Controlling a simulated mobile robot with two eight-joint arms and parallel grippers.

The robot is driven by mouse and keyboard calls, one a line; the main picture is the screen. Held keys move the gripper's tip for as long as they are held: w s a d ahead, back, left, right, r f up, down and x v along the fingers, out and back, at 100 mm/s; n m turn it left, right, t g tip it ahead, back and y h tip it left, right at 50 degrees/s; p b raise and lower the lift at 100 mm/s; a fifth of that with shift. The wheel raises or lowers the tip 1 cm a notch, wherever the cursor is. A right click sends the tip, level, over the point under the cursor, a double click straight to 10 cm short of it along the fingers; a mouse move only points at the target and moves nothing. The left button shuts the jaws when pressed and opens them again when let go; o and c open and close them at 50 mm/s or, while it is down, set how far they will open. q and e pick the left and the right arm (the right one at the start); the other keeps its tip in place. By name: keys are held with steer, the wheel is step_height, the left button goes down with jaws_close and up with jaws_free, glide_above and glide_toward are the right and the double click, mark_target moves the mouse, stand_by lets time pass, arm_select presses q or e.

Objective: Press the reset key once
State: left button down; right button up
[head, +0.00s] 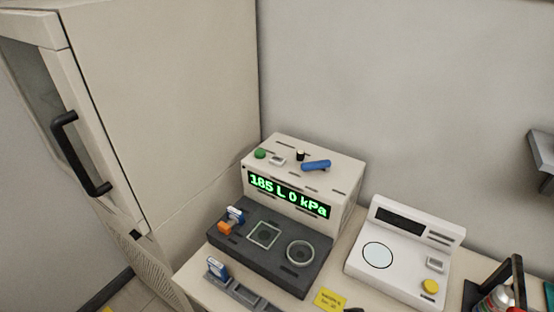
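A particle classifier (345,217) stands on the bench, its green display (288,195) reading "185 L 0 kPa". On its top are a round green button (260,154), a small light rectangular key (277,160), a small dark knob with a pale base (300,155) and a blue lever (316,165). No reset label is legible, so I cannot tell which control is the reset key. A white device (403,250) to the right has a blank dark display, a grey key (432,264) and a yellow button (431,286). Neither of my grippers is in view.
A dark rack (240,294), a yellow note (329,300) and a bottle caddy (500,293) lie along the front. A tall cabinet (165,100) stands left.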

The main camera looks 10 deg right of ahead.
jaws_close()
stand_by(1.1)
